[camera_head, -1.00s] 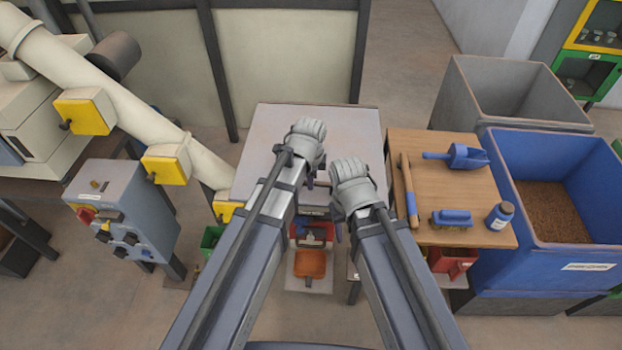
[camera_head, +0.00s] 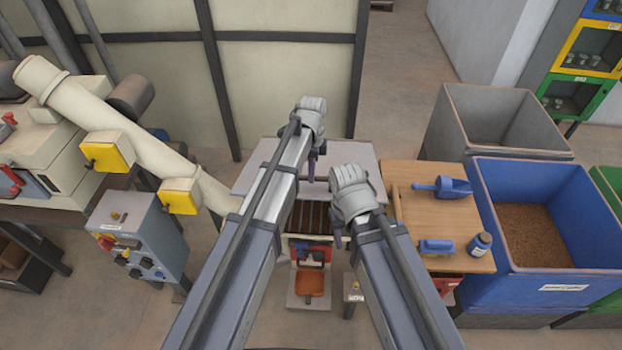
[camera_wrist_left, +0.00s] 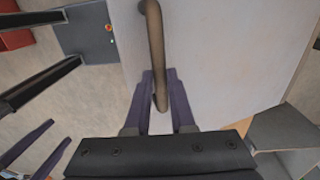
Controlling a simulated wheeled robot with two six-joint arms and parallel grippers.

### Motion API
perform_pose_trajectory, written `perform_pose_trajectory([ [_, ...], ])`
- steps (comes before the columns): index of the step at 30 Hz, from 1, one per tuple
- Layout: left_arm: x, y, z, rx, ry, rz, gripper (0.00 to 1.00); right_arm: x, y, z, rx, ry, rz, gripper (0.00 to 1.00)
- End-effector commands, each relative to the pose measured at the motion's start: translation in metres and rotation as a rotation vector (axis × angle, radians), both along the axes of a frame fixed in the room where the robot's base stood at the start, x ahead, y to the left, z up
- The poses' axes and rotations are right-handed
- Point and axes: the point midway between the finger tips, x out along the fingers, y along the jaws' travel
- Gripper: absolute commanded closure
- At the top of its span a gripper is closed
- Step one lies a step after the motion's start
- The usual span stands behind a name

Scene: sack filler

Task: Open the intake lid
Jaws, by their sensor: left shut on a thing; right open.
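The intake lid (camera_head: 350,152) is a pale grey panel in the middle of the head view. It stands partly raised, and a dark slatted opening (camera_head: 312,216) shows below its near edge. My left gripper (camera_head: 312,168) is shut on the lid's handle. In the left wrist view the handle (camera_wrist_left: 155,38) is a curved brown bar between the fingers (camera_wrist_left: 160,98), with the pale lid face (camera_wrist_left: 225,60) beside it. My right gripper (camera_head: 337,236) is open and empty, near and to the right of the slatted opening.
A wooden table (camera_head: 448,215) at right holds a blue scoop, brush and bottle. A blue bin (camera_head: 565,282) with brown grain and a grey bin (camera_head: 520,110) stand beyond. A control box (camera_head: 140,225) and sloping pipe (camera_head: 115,135) are at left. An orange pan (camera_head: 311,283) is below.

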Motion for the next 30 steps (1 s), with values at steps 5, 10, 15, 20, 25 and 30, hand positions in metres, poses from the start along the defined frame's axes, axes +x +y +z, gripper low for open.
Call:
perform_pose_trajectory([
  [5,0.030,-0.001,0.043,-0.001,-0.011,0.001,1.00,0.000,0.000,0.043,0.000,0.002,-0.005,0.50],
  [10,0.049,0.000,0.065,0.000,-0.011,0.001,1.00,-0.001,0.000,0.065,0.001,0.001,-0.014,0.50],
  [15,0.063,0.000,0.079,0.000,-0.011,0.001,1.00,-0.001,0.000,0.079,0.001,0.001,-0.025,0.50],
  [20,0.071,0.001,0.087,0.001,-0.011,0.002,1.00,-0.001,0.001,0.087,0.002,0.001,-0.031,0.50],
  [25,0.075,0.001,0.089,0.002,-0.011,0.002,1.00,-0.001,0.001,0.089,0.002,0.000,-0.034,0.50],
  [30,0.076,0.001,0.089,0.002,-0.011,0.002,1.00,-0.001,0.001,0.089,0.002,0.000,-0.035,0.50],
])
